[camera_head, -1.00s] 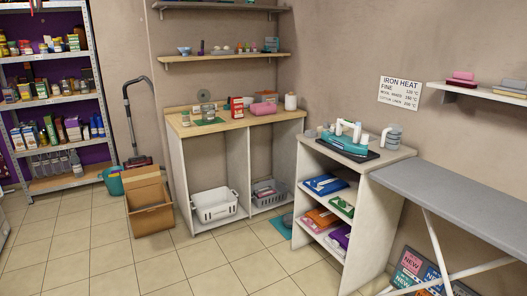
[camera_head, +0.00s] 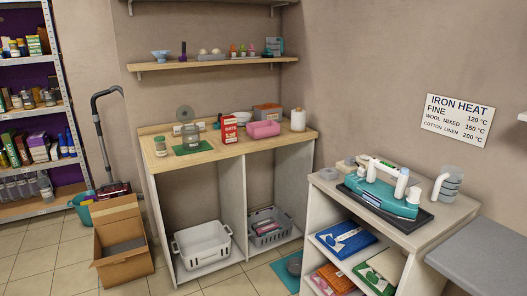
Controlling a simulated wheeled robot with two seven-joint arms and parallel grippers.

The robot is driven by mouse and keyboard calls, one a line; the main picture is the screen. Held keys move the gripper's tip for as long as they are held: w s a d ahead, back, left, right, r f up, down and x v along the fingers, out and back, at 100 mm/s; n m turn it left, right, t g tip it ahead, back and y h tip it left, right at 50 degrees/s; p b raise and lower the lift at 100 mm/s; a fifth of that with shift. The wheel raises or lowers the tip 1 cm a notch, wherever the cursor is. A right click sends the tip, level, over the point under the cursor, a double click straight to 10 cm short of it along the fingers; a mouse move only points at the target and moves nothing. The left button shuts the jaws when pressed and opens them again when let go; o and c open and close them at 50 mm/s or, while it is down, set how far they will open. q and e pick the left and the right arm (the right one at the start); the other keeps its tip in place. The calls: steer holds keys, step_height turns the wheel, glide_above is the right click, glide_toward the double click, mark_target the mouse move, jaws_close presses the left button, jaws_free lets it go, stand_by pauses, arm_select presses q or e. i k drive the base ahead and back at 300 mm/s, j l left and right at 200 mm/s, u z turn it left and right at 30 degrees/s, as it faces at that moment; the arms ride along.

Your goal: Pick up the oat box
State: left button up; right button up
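The oat box (camera_head: 229,130) is a small red carton with a pale label reading OATS. It stands upright on the wooden top of the counter (camera_head: 206,157), near the middle. Neither of my grippers is in view.
An open cardboard box (camera_head: 124,262) stands on the floor at left. A side unit with a teal iron (camera_head: 382,195) stands at right.

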mark_target(229, 128)
steer(key=i+z, duration=0.1)
steer(key=i, duration=0.45)
steer(key=i+j+z, duration=0.1)
steer(key=i, duration=0.45)
steer(key=i+j+z, duration=0.1)
steer(key=i, duration=0.4)
steer(key=i+j+z, duration=0.15)
steer(key=i, duration=0.15)
steer(key=i+j+z, duration=0.15)
steer(key=i, duration=0.15)
